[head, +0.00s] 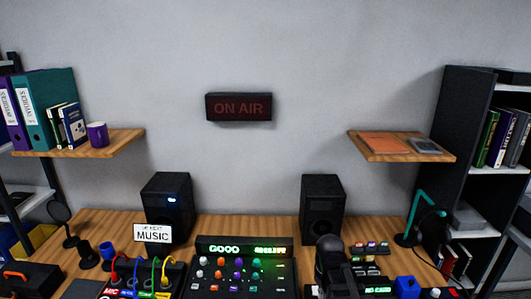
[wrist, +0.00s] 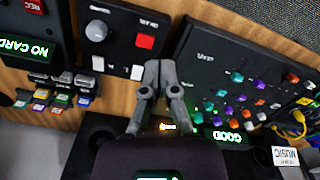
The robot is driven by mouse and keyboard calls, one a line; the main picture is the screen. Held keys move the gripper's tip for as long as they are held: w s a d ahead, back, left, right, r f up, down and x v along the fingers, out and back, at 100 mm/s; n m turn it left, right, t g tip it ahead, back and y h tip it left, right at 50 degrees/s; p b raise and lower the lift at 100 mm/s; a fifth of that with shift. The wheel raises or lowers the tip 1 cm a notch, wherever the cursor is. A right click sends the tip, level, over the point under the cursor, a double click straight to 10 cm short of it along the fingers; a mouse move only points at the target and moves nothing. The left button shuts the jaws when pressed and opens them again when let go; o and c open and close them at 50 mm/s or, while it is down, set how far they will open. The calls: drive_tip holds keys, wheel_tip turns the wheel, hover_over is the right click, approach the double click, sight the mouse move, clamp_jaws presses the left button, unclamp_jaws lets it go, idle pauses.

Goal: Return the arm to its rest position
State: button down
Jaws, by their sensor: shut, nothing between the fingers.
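My gripper (wrist: 160,66) is shut and empty in the wrist view, with its two grey fingers together. It is above the desk, over the gap between a small black panel with a red button (wrist: 145,41) and the mixer (wrist: 195,52). In the head view a dark part of my arm (head: 330,262) rises at the bottom, right of the mixer (head: 245,284), and hides part of the desk. The gripper's fingertips cannot be made out there.
Two black speakers (head: 168,207) stand at the back of the wooden desk (head: 255,222). A MUSIC card (head: 152,233) and coloured cables (head: 140,268) are at left. A teal lamp (head: 416,212) stands at right. In the wrist view a NO CARD recorder (wrist: 30,45) is at left.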

drive_tip(key=s+m, duration=0.1)
drive_tip(key=m, duration=0.1)
drive_tip(key=s+m, duration=0.1)
drive_tip(key=s, duration=0.1)
drive_tip(key=shift+s+a+m, duration=0.2)
drive_tip(key=shift+m, duration=0.2)
idle(0.4)
